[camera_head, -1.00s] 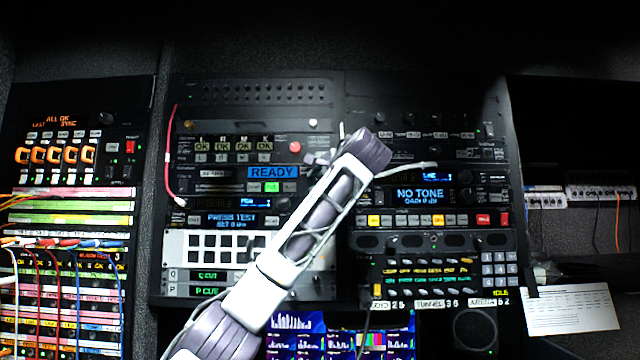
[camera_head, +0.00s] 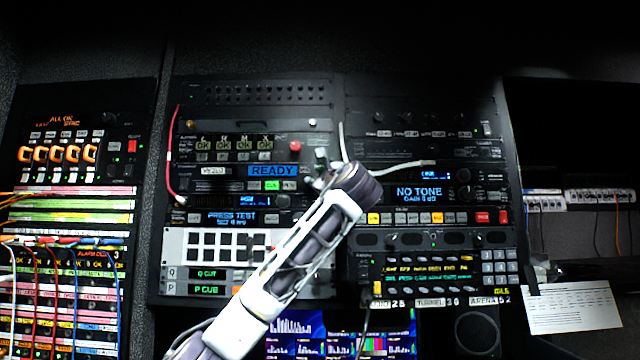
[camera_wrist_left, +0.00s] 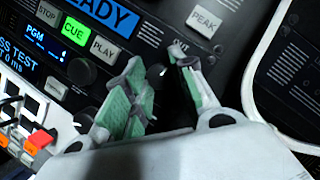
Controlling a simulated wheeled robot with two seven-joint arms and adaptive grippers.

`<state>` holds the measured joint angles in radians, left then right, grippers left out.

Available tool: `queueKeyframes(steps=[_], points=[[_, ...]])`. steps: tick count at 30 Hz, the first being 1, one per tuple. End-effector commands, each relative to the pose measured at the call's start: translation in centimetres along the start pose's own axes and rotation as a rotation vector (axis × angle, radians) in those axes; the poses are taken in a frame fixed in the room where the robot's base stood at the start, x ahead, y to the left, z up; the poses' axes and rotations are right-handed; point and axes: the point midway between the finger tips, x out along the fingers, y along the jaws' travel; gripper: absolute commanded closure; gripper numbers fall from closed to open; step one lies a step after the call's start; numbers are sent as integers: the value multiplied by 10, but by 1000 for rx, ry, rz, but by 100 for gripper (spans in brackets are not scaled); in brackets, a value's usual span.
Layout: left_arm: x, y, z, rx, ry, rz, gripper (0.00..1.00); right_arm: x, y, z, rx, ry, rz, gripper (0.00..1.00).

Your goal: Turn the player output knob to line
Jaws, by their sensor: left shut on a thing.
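The player (camera_head: 230,172) in the left rack has a blue READY display (camera_head: 273,171) and a lit green CUE button, which also shows in the wrist view (camera_wrist_left: 76,31). Its dark output knob (camera_wrist_left: 157,72), with a white mark, sits by the OUT lettering in the wrist view. My left gripper (camera_head: 322,168) is at the player's right end, its green-padded fingers (camera_wrist_left: 160,78) shut around the knob. The fingers hide most of the knob, and its pointer setting is not readable. My right gripper is not in view.
A PEAK button (camera_wrist_left: 204,20) is close above the fingers. Another dark knob (camera_wrist_left: 80,71) lies below the CUE button. A pale cable (camera_head: 400,166) loops right of the gripper. A red cable (camera_head: 170,150) hangs at the rack's left edge.

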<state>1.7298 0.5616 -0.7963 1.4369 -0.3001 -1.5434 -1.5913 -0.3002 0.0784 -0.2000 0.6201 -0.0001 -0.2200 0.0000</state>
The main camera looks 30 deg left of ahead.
Motion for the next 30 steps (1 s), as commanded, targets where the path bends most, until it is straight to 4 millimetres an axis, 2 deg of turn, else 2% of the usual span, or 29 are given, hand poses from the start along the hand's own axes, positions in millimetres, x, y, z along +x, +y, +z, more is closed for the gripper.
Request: queueKeyframes(steps=[3,18,30], points=[[0,4,-5,100,3,-35,98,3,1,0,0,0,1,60],[1,6,-3,471,-7,-191,99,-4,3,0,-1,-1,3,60],[1,5,-2,589,-12,-245,99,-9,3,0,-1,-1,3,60]])
